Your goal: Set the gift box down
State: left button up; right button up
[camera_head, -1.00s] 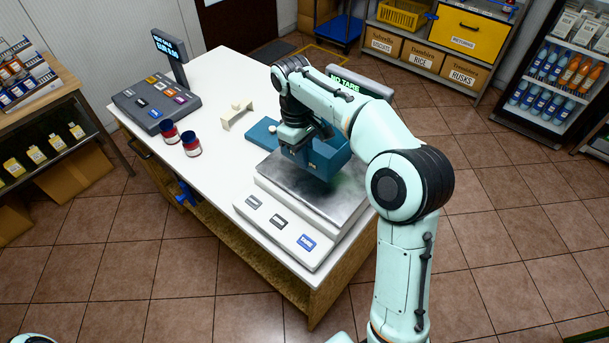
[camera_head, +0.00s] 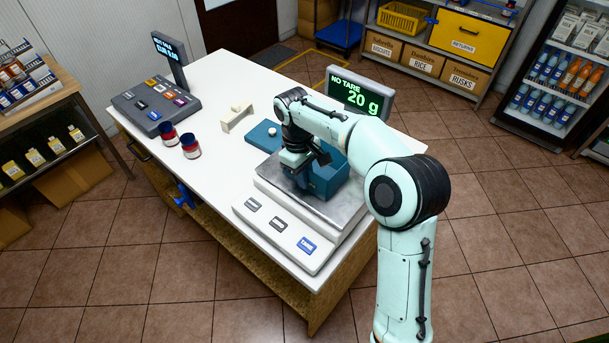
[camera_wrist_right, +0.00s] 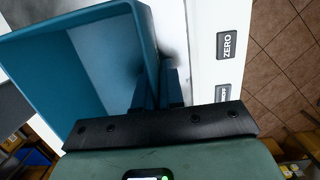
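The gift box (camera_head: 331,180) is a teal, open-topped box on the metal pan (camera_head: 340,212) of the counter scale. Its base looks level and in contact with the pan. My right gripper (camera_head: 299,172) reaches down at the box's near left side. In the right wrist view, its dark fingers (camera_wrist_right: 158,90) straddle one wall of the box (camera_wrist_right: 60,65), one inside and one outside, closed on it. The visible inside of the box looks empty. The scale display (camera_head: 360,97) reads "NO TARE 20 g". My left gripper is out of view.
A flat teal piece, perhaps the lid (camera_head: 262,134), lies on the white counter behind the scale. A cream bracket (camera_head: 236,118), two red-and-blue jars (camera_head: 180,140) and a keypad register (camera_head: 155,101) stand farther left. Bare counter shows at its far end.

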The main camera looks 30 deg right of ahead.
jog(key=o, duration=0.4)
jog(key=shift+s, duration=0.1)
jog(key=shift+c, duration=0.2)
jog(key=r+p, duration=0.1)
jog(key=r, duration=0.2)
jog(key=w+r, duration=0.1)
jog(key=r, duration=0.3)
jog(key=w+r+p, duration=0.1)
jog(key=r, duration=0.3)
jog(key=shift+a+p, duration=0.25)
jog(key=shift+p, duration=0.1)
jog(key=shift+r, duration=0.55)
jog(key=shift+s+r, duration=0.1)
jog(key=shift+s, duration=0.05)
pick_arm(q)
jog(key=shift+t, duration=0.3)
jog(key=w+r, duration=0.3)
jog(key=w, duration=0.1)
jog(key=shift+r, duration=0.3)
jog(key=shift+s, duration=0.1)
